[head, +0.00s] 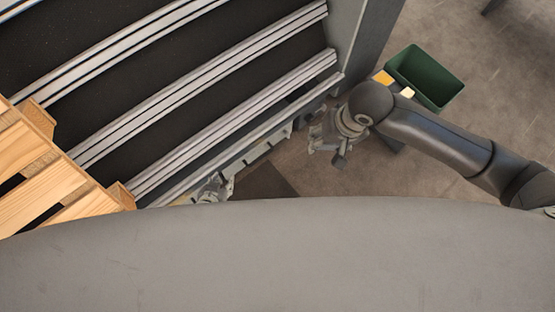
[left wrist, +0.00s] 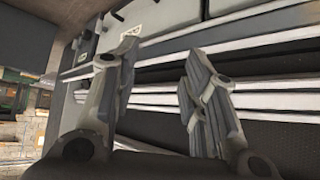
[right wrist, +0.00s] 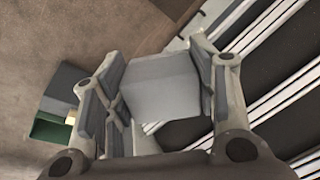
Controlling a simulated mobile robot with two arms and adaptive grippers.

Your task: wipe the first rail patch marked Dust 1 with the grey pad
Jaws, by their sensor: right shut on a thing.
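My right gripper (right wrist: 160,85) is shut on the grey pad (right wrist: 160,92), a pale grey block between its fingers in the right wrist view. In the head view the right gripper (head: 323,138) hangs just right of the rails' ends, and the pad is hard to make out there. My left gripper (left wrist: 158,65) is open and empty in the left wrist view, with rails behind its fingers. In the head view it shows partly (head: 212,188) beside the lowest rail, above my grey body. The pale metal rails (head: 235,118) run diagonally. I cannot make out a patch marked Dust 1.
A wooden pallet (head: 50,180) lies over the rails at the left. A grey post (head: 362,40) stands at the rails' right end. A green bin (head: 428,78) is at the right, with a yellow item (head: 382,77) and a pale item (head: 407,92) near it. Brown floor is open at the right.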

